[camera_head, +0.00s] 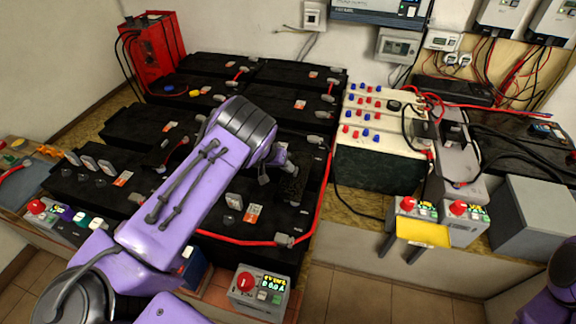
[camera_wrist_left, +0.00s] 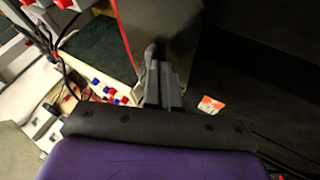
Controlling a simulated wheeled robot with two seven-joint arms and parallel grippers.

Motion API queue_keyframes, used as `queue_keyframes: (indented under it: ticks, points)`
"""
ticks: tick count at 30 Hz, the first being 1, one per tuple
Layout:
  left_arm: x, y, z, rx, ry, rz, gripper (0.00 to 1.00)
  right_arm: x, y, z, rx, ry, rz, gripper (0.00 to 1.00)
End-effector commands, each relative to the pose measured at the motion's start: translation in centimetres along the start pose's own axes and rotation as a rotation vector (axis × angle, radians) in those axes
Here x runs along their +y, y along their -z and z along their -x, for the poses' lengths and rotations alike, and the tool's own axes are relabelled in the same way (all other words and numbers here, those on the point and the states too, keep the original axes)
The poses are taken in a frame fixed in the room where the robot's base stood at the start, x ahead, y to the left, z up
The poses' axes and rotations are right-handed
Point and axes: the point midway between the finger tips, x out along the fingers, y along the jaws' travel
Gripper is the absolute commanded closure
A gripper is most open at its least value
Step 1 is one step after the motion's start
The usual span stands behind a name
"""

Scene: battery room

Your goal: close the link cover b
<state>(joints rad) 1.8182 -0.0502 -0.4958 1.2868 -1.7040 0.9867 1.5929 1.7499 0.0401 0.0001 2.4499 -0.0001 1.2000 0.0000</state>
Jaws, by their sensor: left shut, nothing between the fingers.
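Black batteries (camera_head: 230,68) stand in rows, with small grey covers over some terminals. One grey cover (camera_head: 316,140) is on the red cable at the bank's right edge, and another (camera_head: 284,240) is at its front. No label shows which is link cover b. My left gripper (camera_head: 270,172) is low over the right part of the bank, partly hidden by its wrist. In the left wrist view its fingers (camera_wrist_left: 161,84) are together and empty, close to a black battery side with an orange-white label (camera_wrist_left: 210,105). Contact cannot be told.
A red cable runs along the bank's front and right edge. Cream batteries (camera_head: 372,105) with red and blue caps stand to the right. A yellow plate (camera_head: 423,232) and meter boxes with red knobs (camera_head: 247,280) are along the front. A red box (camera_head: 155,48) stands at back left.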

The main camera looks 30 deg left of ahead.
Motion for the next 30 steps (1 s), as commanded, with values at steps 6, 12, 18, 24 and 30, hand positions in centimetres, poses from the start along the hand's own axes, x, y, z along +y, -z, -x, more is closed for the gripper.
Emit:
queue_keyframes:
  ticks: [6, 12, 18, 24, 30]
  points:
    - [-0.9, -0.1, 0.4, -0.001, -0.005, 0.005, 1.0, 0.0, 0.1, 0.1, 0.0, 0.0, 0.0, 0.33]
    - [-4.6, 0.1, 4.0, 0.01, 0.002, 0.014, 1.0, 0.0, -0.1, -0.2, 0.0, -0.001, 0.0, 0.33]
    - [-4.6, -0.1, 9.3, 0.009, 0.003, 0.014, 1.0, -0.1, -0.4, -0.9, 0.0, 0.0, 0.0, 0.33]
    - [-4.5, -0.1, 11.9, 0.007, 0.002, 0.012, 1.0, -0.1, -0.5, -1.2, 0.0, 0.0, 0.0, 0.33]
    - [-4.5, -0.1, 12.3, 0.006, 0.002, 0.012, 1.0, -0.1, -0.5, -1.1, 0.0, 0.0, 0.0, 0.33]
